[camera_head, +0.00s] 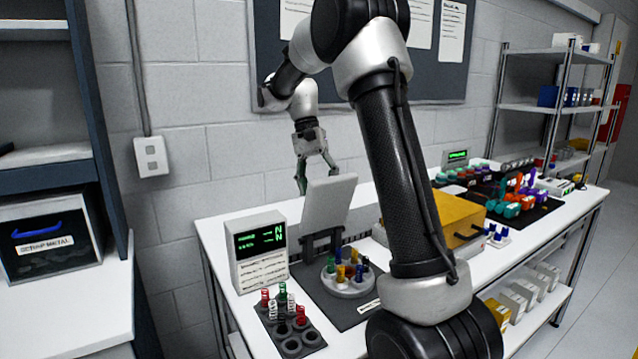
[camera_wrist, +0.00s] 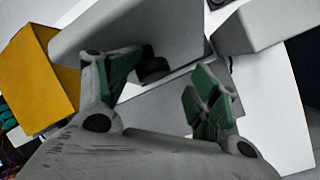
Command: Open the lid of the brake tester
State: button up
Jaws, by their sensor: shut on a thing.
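The brake tester's grey lid (camera_head: 328,208) stands raised in the head view, nearly upright and leaning slightly back. Below it is a round plate (camera_head: 348,283) with several coloured pegs, uncovered, on a dark base (camera_head: 325,305). My gripper (camera_head: 318,181) is at the lid's top edge on its far side, fingers pointing down, shut on the lid. In the wrist view, my green-padded fingers (camera_wrist: 165,82) stand apart beside a large grey panel (camera_wrist: 125,30), which looks like the lid's back. The exact contact is hidden.
A readout box (camera_head: 258,252) with green digits stands left of the tester. A dark rack (camera_head: 290,325) of coloured pieces is in front. A yellow box (camera_head: 455,215) is to the right, partly behind my arm. The wall is close behind the bench (camera_head: 215,235).

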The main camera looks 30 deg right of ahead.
jog(key=shift+w+d, duration=0.1)
jog(key=v, duration=1.2)
dwell(1.2)
